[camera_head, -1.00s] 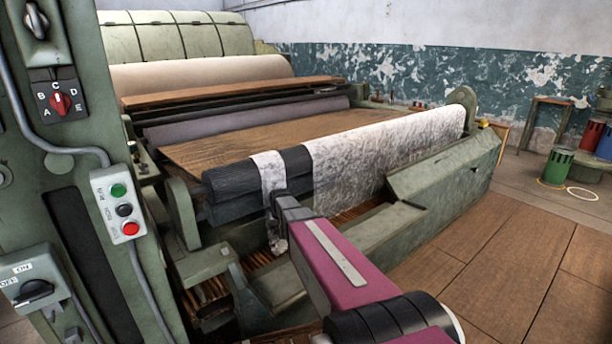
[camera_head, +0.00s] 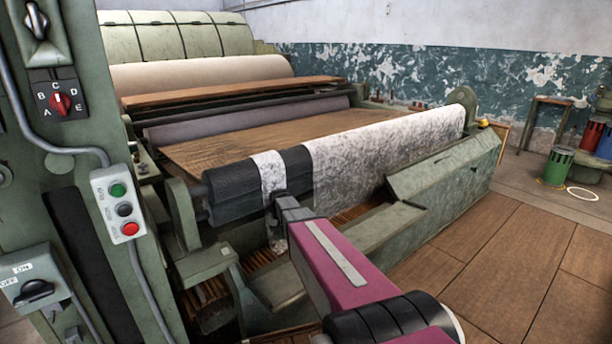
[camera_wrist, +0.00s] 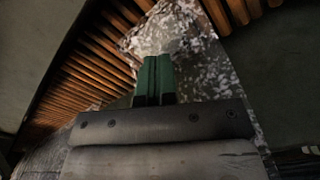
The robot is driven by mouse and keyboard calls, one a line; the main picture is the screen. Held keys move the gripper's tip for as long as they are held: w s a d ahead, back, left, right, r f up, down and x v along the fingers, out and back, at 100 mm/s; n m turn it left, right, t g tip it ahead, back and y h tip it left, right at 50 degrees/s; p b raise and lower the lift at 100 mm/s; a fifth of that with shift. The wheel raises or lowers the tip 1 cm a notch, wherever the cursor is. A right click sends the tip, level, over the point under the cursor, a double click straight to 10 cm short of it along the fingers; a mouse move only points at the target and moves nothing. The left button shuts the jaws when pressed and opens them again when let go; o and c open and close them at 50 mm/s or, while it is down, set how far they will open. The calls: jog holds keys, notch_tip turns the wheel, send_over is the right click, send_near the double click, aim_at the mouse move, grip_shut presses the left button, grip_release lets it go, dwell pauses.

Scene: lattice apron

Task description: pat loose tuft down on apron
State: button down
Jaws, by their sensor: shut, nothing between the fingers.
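The apron of brown wooden slats (camera_head: 205,292) runs low in the machine, below the dark roller. It shows on both sides of the wrist view (camera_wrist: 88,72). A pale, mottled, fluffy tuft (camera_wrist: 150,38) lies over the slats just beyond my fingertips and to their right. In the head view a narrow white strip (camera_head: 270,172) crosses the roller, and pale fibre hangs below it behind my arm. My gripper (camera_wrist: 154,62) is shut and empty, its green fingers pointing at the tuft. I cannot tell whether they touch it. The head view hides the fingers.
A wide white fleece (camera_head: 385,150) covers the right of the dark roller (camera_head: 228,188). Green machine frames (camera_head: 440,182) stand close around my arm. A control box (camera_head: 122,205) is at left. The wooden floor (camera_head: 510,255) at right is clear.

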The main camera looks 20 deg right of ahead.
jog(key=shift+f, duration=1.1)
jog(key=shift+r, duration=0.15)
dwell(0.7)
notch_tip(320, 180, up, 8)
dwell(0.9)
jog(key=shift+d, duration=0.1)
